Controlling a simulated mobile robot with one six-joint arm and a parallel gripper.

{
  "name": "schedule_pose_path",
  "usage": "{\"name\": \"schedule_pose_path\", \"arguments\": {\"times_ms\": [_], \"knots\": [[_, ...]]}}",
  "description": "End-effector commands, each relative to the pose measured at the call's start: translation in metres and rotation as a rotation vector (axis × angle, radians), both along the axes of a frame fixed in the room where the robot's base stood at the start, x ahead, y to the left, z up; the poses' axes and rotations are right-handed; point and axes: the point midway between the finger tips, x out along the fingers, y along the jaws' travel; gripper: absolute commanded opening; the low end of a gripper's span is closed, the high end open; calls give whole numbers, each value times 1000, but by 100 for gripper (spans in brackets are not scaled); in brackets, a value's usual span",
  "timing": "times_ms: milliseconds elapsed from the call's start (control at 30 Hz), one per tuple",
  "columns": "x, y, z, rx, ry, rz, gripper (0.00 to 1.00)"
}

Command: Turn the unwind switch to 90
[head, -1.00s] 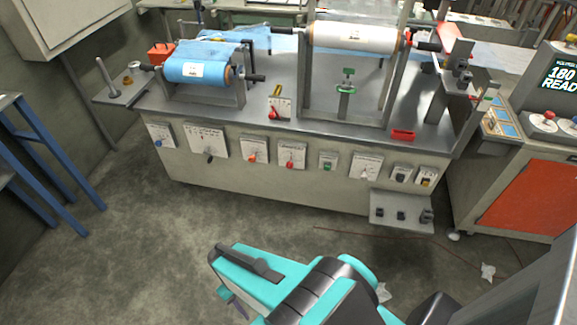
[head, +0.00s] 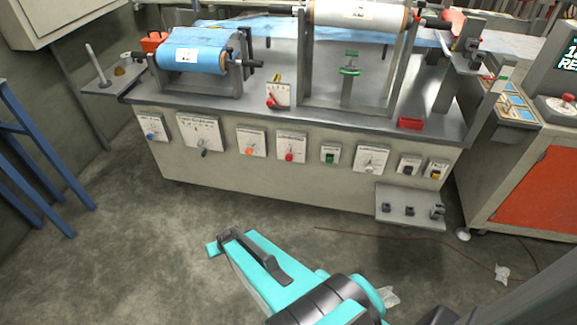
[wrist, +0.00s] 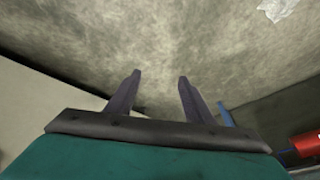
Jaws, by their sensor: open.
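The machine's front panel carries a row of small white-plated switches, and their labels are too small to read, so I cannot tell which is the unwind switch. From the left in the head view are a blue knob (head: 150,135), a black lever (head: 204,153), an orange knob (head: 249,152), a red knob (head: 289,157), a green button (head: 330,158) and a pale dial (head: 370,167). My gripper (wrist: 159,74) is open and empty in the wrist view, with bare floor between and beyond its fingers.
A blue film roll (head: 193,59) and a white roll (head: 360,14) sit on the machine top. A small grey shelf (head: 410,222) juts out at lower right. A blue-legged stand (head: 30,170) is at left, an orange-fronted cabinet (head: 535,190) at right.

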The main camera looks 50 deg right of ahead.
Motion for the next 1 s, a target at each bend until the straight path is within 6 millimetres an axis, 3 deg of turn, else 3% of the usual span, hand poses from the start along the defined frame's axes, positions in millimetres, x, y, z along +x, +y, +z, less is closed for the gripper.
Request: {"name": "schedule_pose_path", "arguments": {"times_ms": [33, 200, 500, 767, 1000], "knots": [[13, -13, -8, -11, -54, -33, 48], [53, -59, 0, -66, -237, -141, 48], [90, -158, 28, -207, -528, -363, 48], [85, -250, 58, -369, -739, -581, 48], [50, -324, 84, -537, -884, -787, 48]]}}
